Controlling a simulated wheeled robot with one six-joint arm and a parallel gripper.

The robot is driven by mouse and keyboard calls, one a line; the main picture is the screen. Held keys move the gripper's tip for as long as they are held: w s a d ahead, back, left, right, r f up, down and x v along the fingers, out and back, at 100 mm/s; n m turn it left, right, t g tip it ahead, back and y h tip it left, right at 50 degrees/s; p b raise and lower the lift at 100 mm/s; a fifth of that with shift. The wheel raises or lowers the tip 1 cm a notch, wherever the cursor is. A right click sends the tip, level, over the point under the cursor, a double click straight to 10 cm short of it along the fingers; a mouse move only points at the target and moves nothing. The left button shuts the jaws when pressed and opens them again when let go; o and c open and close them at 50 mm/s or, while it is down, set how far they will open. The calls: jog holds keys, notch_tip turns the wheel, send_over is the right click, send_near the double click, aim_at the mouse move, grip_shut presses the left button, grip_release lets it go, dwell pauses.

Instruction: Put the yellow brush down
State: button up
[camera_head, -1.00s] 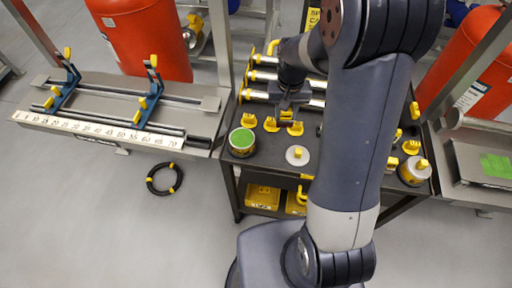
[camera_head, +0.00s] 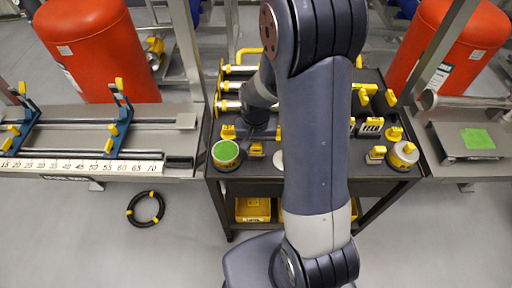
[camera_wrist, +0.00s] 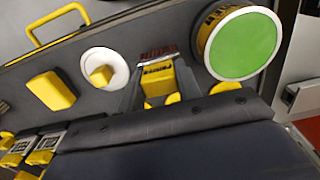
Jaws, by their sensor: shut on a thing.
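My gripper (camera_wrist: 160,88) is shut on the yellow brush (camera_wrist: 157,80), which shows between the two fingers in the wrist view. In the head view the brush (camera_head: 255,150) is a small yellow patch below my wrist, near the front edge of the dark cart top (camera_head: 263,178). It is just right of a green-topped tin (camera_head: 226,154). The brush's underside is hidden, so I cannot tell whether it touches the cart top.
The tin also stands close beside the gripper in the wrist view (camera_wrist: 241,43). A white disc with a yellow knob (camera_wrist: 104,69) and a yellow block (camera_wrist: 51,91) lie on its other side. Labelled blocks (camera_head: 370,127) and a white-topped tin (camera_head: 403,155) stand at the cart's right.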

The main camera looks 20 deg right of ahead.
aim_at(256, 145)
jog(key=shift+f, duration=0.7)
jog(key=shift+f, duration=0.25)
jog(key=o, duration=0.9)
jog(key=shift+o, duration=0.2)
jog(key=shift+r, duration=0.1)
notch_tip(256, 145, up, 12)
jog(key=shift+r, duration=0.15)
